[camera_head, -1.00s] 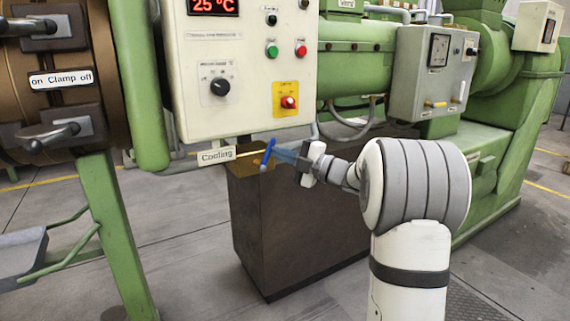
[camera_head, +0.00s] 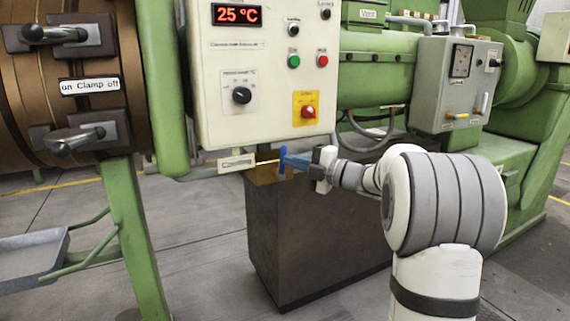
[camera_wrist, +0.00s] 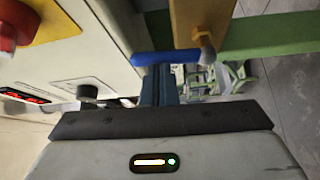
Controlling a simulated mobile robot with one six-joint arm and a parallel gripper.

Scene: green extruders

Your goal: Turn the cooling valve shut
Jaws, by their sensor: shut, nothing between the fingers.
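My gripper (camera_head: 294,161) reaches in from the right, close against the handle. My gripper (camera_wrist: 160,84) is shut with nothing between its fingers. Its tips overlap the handle's edge in the wrist view, and I cannot tell if they touch. A small white label (camera_head: 237,161) hangs left of the handle, its text unreadable now.
The cream control box (camera_head: 262,80) with a red-yellow switch (camera_head: 306,110) is just above the valve. A green post (camera_head: 128,225) and clamp levers (camera_head: 80,138) are on the left. Grey floor at the front is clear.

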